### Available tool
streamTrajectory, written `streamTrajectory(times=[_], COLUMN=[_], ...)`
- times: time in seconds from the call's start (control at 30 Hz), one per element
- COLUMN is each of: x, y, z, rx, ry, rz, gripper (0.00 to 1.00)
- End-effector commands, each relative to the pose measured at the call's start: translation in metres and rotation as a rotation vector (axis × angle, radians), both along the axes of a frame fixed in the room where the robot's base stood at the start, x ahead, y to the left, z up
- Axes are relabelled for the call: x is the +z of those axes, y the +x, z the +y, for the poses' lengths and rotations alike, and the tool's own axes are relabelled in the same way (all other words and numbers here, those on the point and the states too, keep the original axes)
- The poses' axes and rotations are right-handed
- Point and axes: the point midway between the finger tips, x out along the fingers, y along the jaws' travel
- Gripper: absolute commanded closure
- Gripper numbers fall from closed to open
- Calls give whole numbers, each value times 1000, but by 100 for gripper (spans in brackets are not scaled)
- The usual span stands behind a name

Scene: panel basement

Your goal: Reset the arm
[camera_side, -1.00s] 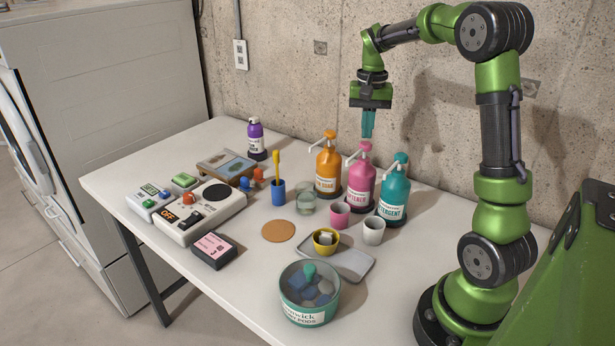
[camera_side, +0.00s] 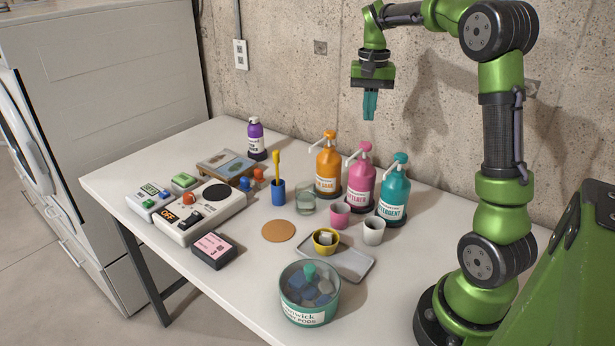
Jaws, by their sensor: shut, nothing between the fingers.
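My gripper (camera_side: 370,106) hangs in the air at the upper right, fingers pointing down. Its teal fingers are together and hold nothing. It is above and behind the pump bottles, clear of them and in front of the concrete wall. My green arm rises from its base at the right end of the table and bends over at the top.
Below stand an orange pump bottle (camera_side: 328,172), a pink one (camera_side: 361,182) and a teal one (camera_side: 394,196). A tub of pods (camera_side: 308,312), a grey tray (camera_side: 352,268), cups and a switch box (camera_side: 183,228) are on the white table (camera_side: 255,290).

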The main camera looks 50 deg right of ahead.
Motion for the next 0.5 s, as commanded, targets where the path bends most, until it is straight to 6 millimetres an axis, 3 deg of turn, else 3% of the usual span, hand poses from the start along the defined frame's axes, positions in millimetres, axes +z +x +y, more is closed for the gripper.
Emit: streamTrajectory(times=[0.2,0.5], x=[13,14], y=[0,0], z=[0,-1], rx=[0,0], ry=[-1,-5], rz=[-1,-3], gripper=[100,100])
